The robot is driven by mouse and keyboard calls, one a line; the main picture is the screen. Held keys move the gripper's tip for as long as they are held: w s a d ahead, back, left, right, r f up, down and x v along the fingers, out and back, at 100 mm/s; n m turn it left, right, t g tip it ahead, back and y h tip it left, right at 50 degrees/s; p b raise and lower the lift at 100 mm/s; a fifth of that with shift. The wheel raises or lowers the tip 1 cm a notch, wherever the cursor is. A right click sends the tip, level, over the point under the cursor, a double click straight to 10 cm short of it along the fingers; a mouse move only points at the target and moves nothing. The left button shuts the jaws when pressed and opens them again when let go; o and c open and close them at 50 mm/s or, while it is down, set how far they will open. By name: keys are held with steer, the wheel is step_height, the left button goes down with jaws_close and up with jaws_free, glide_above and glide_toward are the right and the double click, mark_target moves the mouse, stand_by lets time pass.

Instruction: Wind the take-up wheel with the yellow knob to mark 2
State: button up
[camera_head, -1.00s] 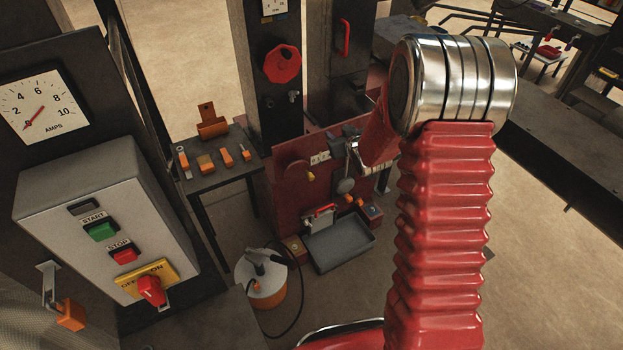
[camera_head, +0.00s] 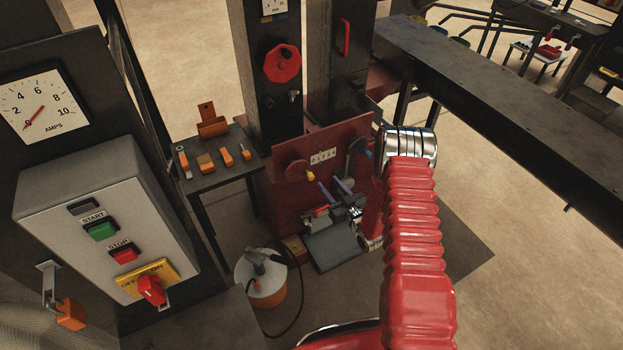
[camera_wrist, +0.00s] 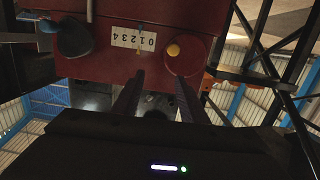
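The dark red take-up wheel (camera_head: 294,171) with its yellow knob (camera_head: 311,176) is on the left of the red panel (camera_head: 290,209). In the wrist view, upside down, the wheel (camera_wrist: 189,62) and yellow knob (camera_wrist: 173,50) are at upper right. The white number plate (camera_wrist: 133,40) reads 0 to 4. Small yellow and blue marks sit at its edges; the yellow one's exact reading is too small to tell. My gripper (camera_wrist: 156,82) is open and empty, its fingers apart below the plate. In the head view my gripper (camera_head: 332,187) is low before the panel, apart from the knob.
A dark wheel (camera_wrist: 74,38) with a blue knob (camera_wrist: 47,26) is on the panel's other side. A grey tray (camera_head: 333,248) lies below my gripper. A bench (camera_head: 218,168) with orange parts stands left. A control box (camera_head: 100,215) stands near left.

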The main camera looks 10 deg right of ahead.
mark_target(312, 179)
steer(key=s+f+t, duration=0.1)
steer(key=s+f, duration=0.3)
steer(key=shift+a+f+y, duration=0.3)
steer(key=shift+a, duration=0.1)
steer(key=x, duration=1.3)
steer(key=shift+w+a, duration=0.1)
steer(key=shift+w, duration=0.3)
steer(key=shift+c, duration=0.3)
steer(key=c, duration=0.9)
steer(key=shift+a, duration=0.2)
jaws_close()
steer(key=shift+d, duration=0.15)
